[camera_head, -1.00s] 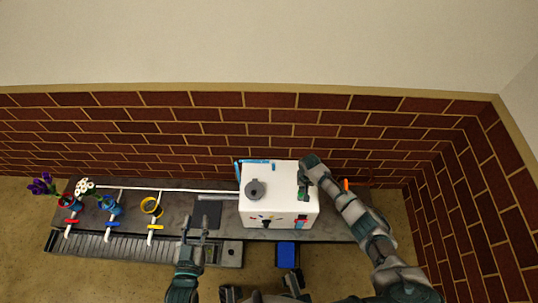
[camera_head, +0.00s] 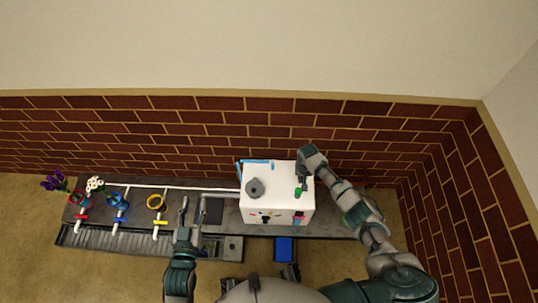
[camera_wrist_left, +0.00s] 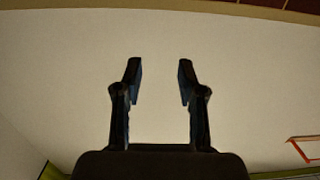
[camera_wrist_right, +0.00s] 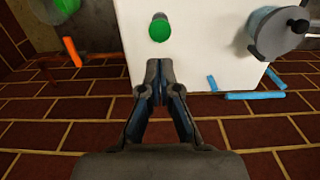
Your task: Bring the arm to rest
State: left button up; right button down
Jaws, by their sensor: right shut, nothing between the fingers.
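My right gripper (camera_wrist_right: 153,80) is shut and empty in the right wrist view, its fingertips together just short of a green round button or knob (camera_wrist_right: 159,28) on a white box (camera_wrist_right: 195,60). In the head view my right arm reaches over the right side of the white box (camera_head: 262,187), with the gripper (camera_head: 302,184) by the green knob. I cannot tell there whether they touch. My left gripper (camera_head: 191,212) is raised in front of the counter. In the left wrist view the left gripper (camera_wrist_left: 160,75) is open and empty, facing a pale plain surface.
A dark counter (camera_head: 330,225) runs along the brick wall (camera_head: 200,115). A blue bin (camera_head: 284,249) is in front.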

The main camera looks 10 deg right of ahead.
pick_arm(q)
jog(key=shift+r, duration=0.55)
pick_arm(e)
jog(key=shift+s+r, duration=0.1)
jog(key=shift+r, duration=0.35)
